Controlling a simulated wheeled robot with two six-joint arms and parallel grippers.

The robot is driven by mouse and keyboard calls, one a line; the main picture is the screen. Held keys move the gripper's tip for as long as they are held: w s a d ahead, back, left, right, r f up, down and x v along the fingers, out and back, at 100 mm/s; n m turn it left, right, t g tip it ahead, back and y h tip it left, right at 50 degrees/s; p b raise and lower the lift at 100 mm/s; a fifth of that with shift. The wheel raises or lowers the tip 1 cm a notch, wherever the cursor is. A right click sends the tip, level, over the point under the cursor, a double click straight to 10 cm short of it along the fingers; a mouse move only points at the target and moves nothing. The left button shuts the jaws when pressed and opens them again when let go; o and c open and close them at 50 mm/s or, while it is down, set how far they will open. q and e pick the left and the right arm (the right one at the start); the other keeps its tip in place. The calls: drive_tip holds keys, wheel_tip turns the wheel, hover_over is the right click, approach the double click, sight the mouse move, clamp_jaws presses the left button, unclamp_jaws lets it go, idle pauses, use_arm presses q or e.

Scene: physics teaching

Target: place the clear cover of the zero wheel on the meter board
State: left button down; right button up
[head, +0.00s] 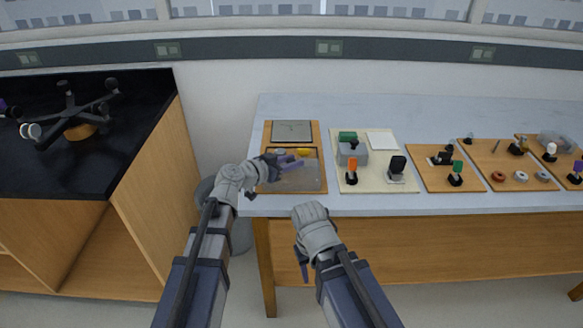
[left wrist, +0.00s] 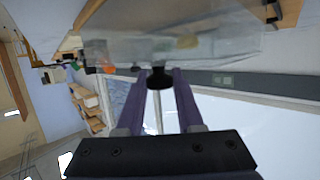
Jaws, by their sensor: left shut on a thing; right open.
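My left gripper (head: 292,164) is over the left wooden board (head: 264,150), near a dark-rimmed clear panel. In the left wrist view its purple fingers (left wrist: 160,80) are shut on a small black knob (left wrist: 159,78). A clear, see-through cover (left wrist: 215,42) spans the top of that view, at the knob. In the head view the cover (head: 300,183) appears as a faint see-through sheet beside the gripper; its exact edges are hard to tell. I cannot tell which board is the meter board or see the zero wheel clearly. My right gripper (head: 303,268) is open and empty, below the table's front edge.
A grey plate (head: 292,131) lies at the back of the left board. A cream board (head: 375,184) with a grey box (head: 352,153), an orange-topped piece and a black-topped piece stands to the right. More wooden boards (head: 425,180) carry small parts. The front table strip is clear.

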use_arm(q)
drive_tip(key=shift+r, duration=0.1)
drive_tip(key=shift+f, duration=0.25)
drive_tip(key=c, duration=0.5)
unclamp_jaws()
drive_tip(key=shift+r, duration=0.1)
drive_tip(key=shift+c, duration=0.2)
